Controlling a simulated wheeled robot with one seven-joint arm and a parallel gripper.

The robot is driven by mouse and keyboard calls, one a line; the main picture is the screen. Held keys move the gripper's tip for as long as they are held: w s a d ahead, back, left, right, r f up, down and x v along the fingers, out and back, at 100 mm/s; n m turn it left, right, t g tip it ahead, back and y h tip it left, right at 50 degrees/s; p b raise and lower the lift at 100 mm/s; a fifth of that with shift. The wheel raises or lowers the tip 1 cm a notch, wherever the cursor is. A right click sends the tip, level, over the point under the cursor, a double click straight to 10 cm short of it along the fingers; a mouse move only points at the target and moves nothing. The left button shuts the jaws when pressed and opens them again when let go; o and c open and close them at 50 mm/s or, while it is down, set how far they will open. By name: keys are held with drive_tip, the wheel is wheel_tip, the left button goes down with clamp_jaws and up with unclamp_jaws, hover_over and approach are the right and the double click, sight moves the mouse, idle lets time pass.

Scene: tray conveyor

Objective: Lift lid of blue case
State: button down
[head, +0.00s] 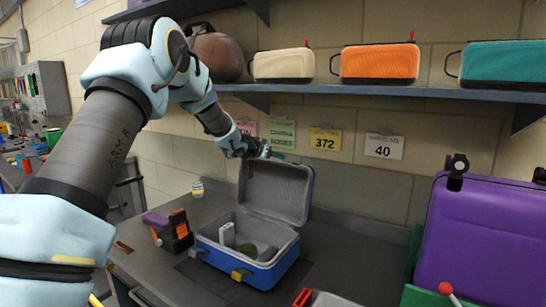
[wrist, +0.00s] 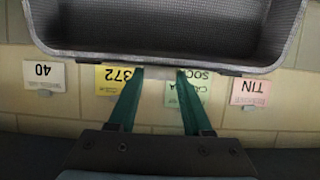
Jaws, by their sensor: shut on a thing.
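The blue case (head: 262,272) stands on the dark worktop with its lid (head: 277,192) raised roughly upright at the back. Its open base shows a grey interior holding a white item (head: 227,234) and a dark green rounded item (head: 247,249). My gripper (head: 266,153) is at the lid's top edge. In the wrist view the lid (wrist: 170,30) shows its hollow grey inner side, and the two green fingers are shut on a small pale part at its edge. The fingertips are hard to see in the head view.
A purple case (head: 482,240) stands close at the right. A shelf (head: 380,91) with orange, cream and teal cases runs above my gripper. Numbered cards hang on the wall behind the lid. A small dark and orange object (head: 173,232) sits left of the blue case.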

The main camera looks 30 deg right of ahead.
drive_tip(key=shift+f, duration=0.1)
drive_tip(key=b, duration=0.1)
drive_tip(key=a+b, duration=0.1)
drive_tip(key=b, duration=0.1)
drive_tip(key=shift+s+f, duration=0.15)
drive_tip(key=shift+s, duration=0.1)
drive_tip(key=b, duration=0.1)
drive_tip(key=a+h+b, duration=0.1)
drive_tip(key=b, duration=0.1)
drive_tip(key=shift+s+a+t+b, duration=0.15)
drive_tip(key=shift+s+t+b, duration=0.15)
drive_tip(key=shift+s, duration=0.05)
drive_tip(key=s+a+t+h+b, duration=0.2)
drive_tip(key=s+a+h+b, duration=0.2)
drive_tip(key=b, duration=1.1)
drive_tip(key=shift+s+a+b, duration=0.15)
drive_tip(key=shift+a+b, duration=0.15)
drive_tip(key=shift+a, duration=1.55)
drive_tip(key=shift+c, duration=1.6)
unclamp_jaws()
drive_tip(key=shift+s+a, duration=0.1)
drive_tip(key=shift+a, duration=0.05)
